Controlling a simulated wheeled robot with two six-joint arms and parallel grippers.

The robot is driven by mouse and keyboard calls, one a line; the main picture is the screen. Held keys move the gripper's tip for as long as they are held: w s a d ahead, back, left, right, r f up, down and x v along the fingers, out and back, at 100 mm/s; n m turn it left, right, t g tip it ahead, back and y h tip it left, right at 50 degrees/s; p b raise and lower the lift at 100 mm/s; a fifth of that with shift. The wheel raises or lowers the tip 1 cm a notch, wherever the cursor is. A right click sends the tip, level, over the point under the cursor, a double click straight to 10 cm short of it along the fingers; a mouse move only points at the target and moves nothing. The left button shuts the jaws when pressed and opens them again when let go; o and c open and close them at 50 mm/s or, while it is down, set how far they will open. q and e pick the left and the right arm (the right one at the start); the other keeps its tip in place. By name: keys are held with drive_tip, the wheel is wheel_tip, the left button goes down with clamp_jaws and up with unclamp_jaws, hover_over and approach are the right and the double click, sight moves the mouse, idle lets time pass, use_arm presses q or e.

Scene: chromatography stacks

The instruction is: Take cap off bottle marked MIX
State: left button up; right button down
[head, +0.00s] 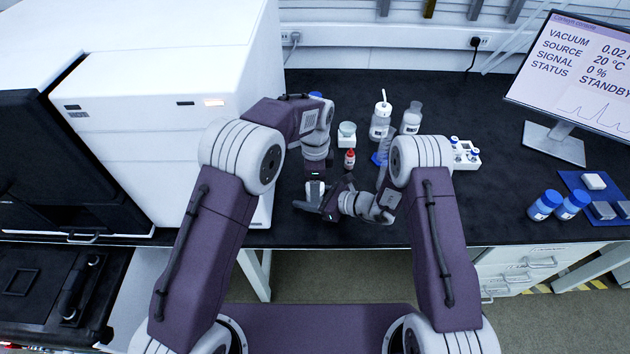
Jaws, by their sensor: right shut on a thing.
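My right gripper (313,202) reaches left across the front of the black bench and is shut on a small, pale bottle (315,187), mostly hidden by the grippers. No MIX marking can be read on it. My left gripper (315,177) points down right above that bottle, at its top. Its fingers are too small and covered to tell whether they are open or shut, and the cap cannot be made out.
A small red-capped bottle (349,160) stands just right of the grippers. A white vial rack (465,155), blue-capped bottles (543,206) and a monitor (580,70) are right; a large white instrument (170,110) is left.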

use_arm(q)
clamp_jaws()
drive_tip(key=n, duration=0.3)
drive_tip(key=shift+o, duration=1.5)
unclamp_jaws()
wheel_tip(320, 180, up, 5)
drive_tip(key=shift+f, duration=0.15)
use_arm(e)
drive_tip(key=c, duration=0.6)
unclamp_jaws()
drive_tip(key=shift+o, duration=0.2)
drive_tip(key=shift+d, duration=0.1)
